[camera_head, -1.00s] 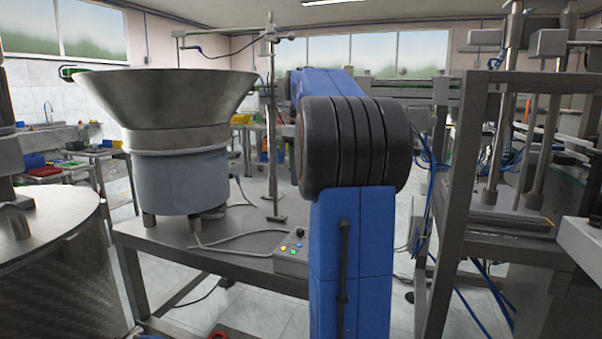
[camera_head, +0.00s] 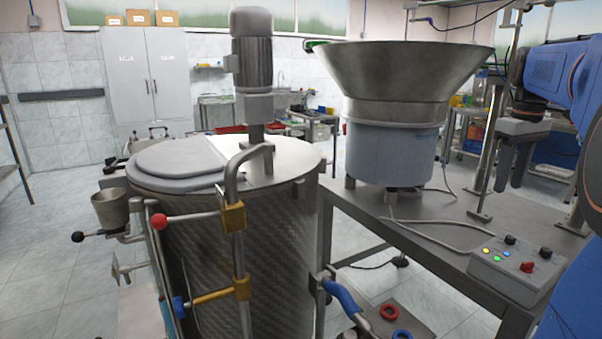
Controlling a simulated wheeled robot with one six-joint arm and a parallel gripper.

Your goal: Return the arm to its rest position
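My blue arm (camera_head: 556,85) comes in from the right edge, partly cut off by the picture. Its wrist holds my gripper (camera_head: 511,178) pointing down, above the far right part of the steel table (camera_head: 430,220). The two dark fingers show a gap between them, with nothing seen in it. The gripper appears beside the thin metal stand (camera_head: 488,150); I cannot tell the distance between them.
A large feeder bowl (camera_head: 400,75) stands on the table, left of my gripper. A control box (camera_head: 515,270) with coloured buttons sits at the table's front. A steel tank (camera_head: 250,215) with a motor (camera_head: 251,50) fills the middle. Floor on the left is clear.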

